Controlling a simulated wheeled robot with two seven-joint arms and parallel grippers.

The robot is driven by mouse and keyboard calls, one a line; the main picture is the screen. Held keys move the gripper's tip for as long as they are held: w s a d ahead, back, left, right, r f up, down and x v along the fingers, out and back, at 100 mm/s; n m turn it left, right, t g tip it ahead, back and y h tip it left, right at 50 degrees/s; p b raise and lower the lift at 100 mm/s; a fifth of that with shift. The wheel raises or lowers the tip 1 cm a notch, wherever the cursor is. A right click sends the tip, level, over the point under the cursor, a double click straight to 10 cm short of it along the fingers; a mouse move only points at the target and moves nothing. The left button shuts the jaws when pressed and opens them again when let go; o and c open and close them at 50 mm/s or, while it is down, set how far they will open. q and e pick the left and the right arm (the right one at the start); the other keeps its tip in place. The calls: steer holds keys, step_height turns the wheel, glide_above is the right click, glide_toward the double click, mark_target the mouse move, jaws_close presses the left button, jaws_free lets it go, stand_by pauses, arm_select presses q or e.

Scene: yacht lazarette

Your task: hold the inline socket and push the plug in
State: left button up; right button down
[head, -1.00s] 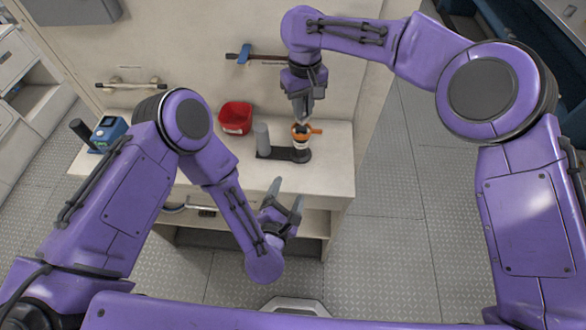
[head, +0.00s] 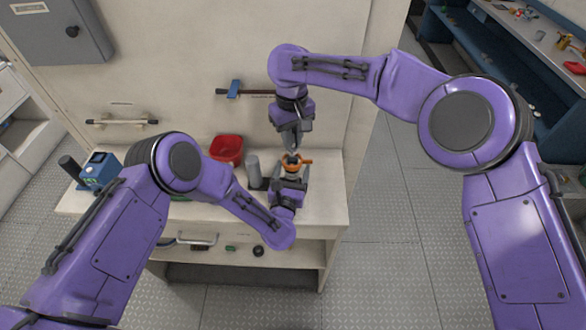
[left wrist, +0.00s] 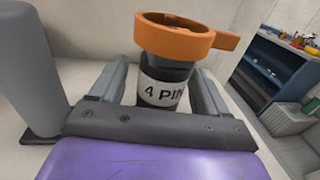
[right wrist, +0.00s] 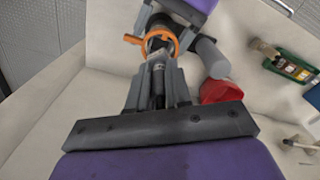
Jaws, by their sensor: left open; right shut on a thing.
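The inline socket (left wrist: 166,80) stands upright, a black body with a white "4 PIN" label and an orange collar with a side tab. Its collar (head: 295,163) shows in the head view near the counter's right end. My left gripper (left wrist: 158,85) is open, with one finger on each side of the socket body. My right gripper (head: 292,146) points down above the collar. In the right wrist view it is shut on the dark plug (right wrist: 158,74), which lines up roughly with the collar. I cannot tell whether the plug's tip touches the socket.
A grey cylinder (head: 252,167) stands just left of the socket. A red bin (head: 227,150) and a blue device (head: 99,171) are farther left on the counter (head: 328,190).

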arm_select(q)
steer(key=shift+w+d, duration=0.15)
steer(key=shift+w, duration=0.4)
steer(key=c, duration=1.3)
steer(key=shift+o, duration=0.2)
arm_select(e)
step_height(320, 180, up, 2)
steer(key=shift+w+r+n, duration=0.15)
steer(key=shift+r+n, duration=0.05)
steer(key=shift+n, duration=0.6)
steer(key=n, duration=0.2)
steer(key=r+n, duration=0.1)
steer(key=n, duration=0.3)
steer(key=shift+d+n, duration=0.1)
steer(key=shift+n, duration=0.3)
